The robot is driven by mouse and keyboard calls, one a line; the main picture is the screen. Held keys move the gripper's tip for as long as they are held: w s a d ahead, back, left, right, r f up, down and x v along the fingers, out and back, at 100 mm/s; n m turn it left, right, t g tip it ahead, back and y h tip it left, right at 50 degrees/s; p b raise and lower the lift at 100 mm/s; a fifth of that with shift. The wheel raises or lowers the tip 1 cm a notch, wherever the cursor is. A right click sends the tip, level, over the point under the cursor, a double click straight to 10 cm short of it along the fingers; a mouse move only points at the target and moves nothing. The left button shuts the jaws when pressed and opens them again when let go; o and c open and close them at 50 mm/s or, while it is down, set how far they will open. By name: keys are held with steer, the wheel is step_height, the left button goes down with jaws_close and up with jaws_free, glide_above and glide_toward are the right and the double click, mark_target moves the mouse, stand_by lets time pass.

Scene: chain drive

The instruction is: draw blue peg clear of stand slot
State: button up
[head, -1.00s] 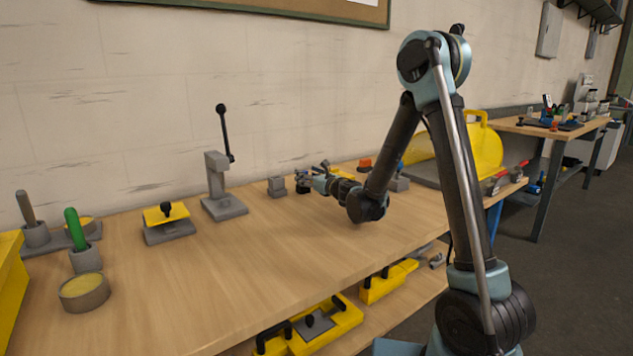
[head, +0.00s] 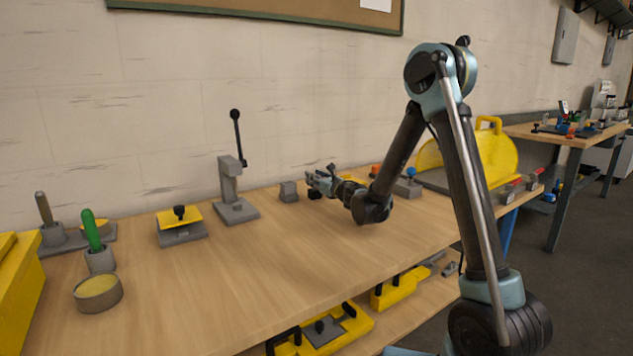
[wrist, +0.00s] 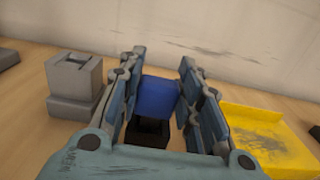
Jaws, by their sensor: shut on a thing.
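My gripper (wrist: 158,92) has its two blue-padded fingers on either side of a blue block-shaped peg (wrist: 158,97) and is shut on it. Below the peg a dark, black piece (wrist: 148,130) shows between the fingers; I cannot tell whether the peg is still inside it or above it. In the head view my gripper (head: 322,182) is small, low over the back of the bench, and the held peg cannot be made out there. A grey slotted block (wrist: 75,75) stands left of the fingers, and it also shows in the head view (head: 289,191).
A yellow plate (wrist: 262,135) lies close to the right finger. A grey lever press (head: 235,190) stands further left on the bench (head: 200,270). A blue-topped knob on a grey base (head: 408,186) is to the right.

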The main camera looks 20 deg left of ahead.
steer(key=shift+r, duration=0.15)
steer(key=shift+r, duration=4.4)
